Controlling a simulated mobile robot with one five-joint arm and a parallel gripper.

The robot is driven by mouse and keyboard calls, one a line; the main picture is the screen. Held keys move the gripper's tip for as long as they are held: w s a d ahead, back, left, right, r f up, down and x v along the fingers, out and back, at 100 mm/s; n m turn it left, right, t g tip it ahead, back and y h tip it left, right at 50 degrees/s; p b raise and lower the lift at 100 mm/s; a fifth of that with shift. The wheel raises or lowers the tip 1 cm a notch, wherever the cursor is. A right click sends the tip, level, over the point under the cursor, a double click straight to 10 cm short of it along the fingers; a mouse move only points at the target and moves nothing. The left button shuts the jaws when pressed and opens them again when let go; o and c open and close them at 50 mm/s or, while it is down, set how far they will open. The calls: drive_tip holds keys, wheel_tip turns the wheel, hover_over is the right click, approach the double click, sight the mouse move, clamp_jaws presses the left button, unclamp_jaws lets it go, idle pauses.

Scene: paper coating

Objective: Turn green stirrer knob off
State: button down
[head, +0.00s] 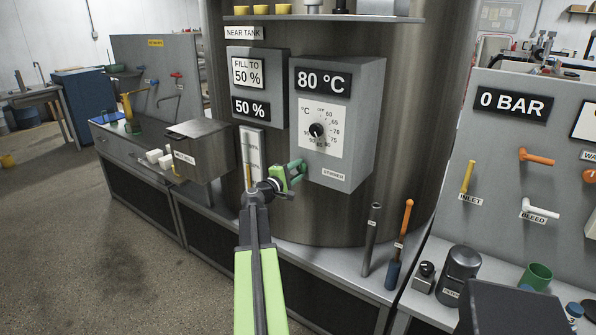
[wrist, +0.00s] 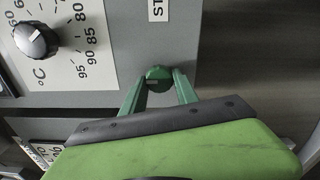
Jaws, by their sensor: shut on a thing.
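The green stirrer knob (wrist: 158,74) is on the front of the grey control box (head: 367,115), beside the STIRRER label (head: 334,176). In the wrist view the knob sits between the two green fingers of my gripper (wrist: 157,79), which is shut on it. A pale mark shows on the knob, but I cannot tell its on or off setting. In the head view my gripper (head: 299,171) is at the lower left of the box and hides most of the knob.
Above the knob is a black temperature dial (head: 317,130) under an 80 °C display (head: 323,82). A fill panel (head: 256,88) reading 50 % is at its left. A grey stick (head: 371,238) and an orange-handled tool (head: 400,240) stand upright at the lower right.

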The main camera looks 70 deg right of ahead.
drive_tip(key=c, duration=0.9)
unclamp_jaws()
drive_tip(key=shift+c, duration=0.2)
drive_tip(key=v, duration=1.7)
drive_tip(key=shift+a, duration=0.25)
